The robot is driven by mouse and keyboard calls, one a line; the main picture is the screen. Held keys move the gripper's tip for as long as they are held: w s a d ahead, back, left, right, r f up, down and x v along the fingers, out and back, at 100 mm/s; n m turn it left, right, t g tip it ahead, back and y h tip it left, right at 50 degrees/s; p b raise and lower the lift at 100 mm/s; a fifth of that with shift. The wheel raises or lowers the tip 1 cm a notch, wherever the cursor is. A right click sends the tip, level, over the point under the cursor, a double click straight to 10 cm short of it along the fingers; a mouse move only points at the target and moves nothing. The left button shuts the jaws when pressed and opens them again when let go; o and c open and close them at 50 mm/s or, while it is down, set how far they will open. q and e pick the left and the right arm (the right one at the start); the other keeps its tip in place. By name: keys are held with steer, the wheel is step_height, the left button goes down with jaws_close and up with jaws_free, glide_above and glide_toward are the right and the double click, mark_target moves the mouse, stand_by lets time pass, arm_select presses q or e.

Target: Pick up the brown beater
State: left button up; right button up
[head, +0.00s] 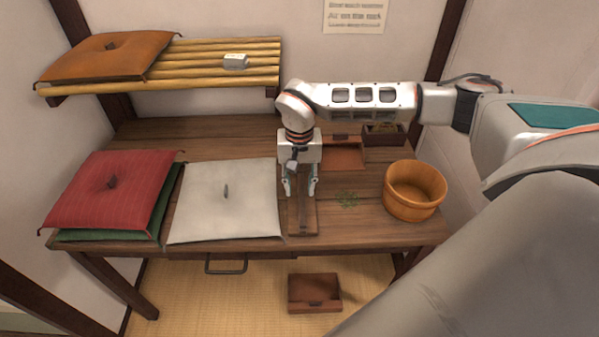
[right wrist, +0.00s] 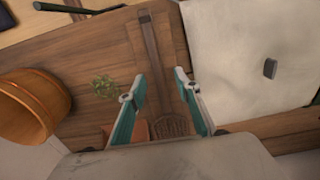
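In the head view the handle (head: 302,218) shows below my right gripper (head: 300,192), which hides the head. My right gripper points down above the beater with its teal-padded fingers apart, one to each side of the handle (right wrist: 160,80). Nothing is held between them. My left gripper is not in view.
A white cushion (head: 225,205) lies close left of the beater, with a red cushion (head: 105,190) beyond. A wooden tub (head: 414,190) and green sprigs (head: 348,199) are to the right. A brown tray (head: 342,157) and small box (head: 384,135) stand behind. Another box (head: 314,291) is on the floor.

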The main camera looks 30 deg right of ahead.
mark_target(302, 201)
steer(key=f, duration=0.5)
steer(key=shift+s+d+f, duration=0.1)
steer(key=shift+s+d, duration=0.05)
steer(key=shift+d, duration=0.1)
jaws_close()
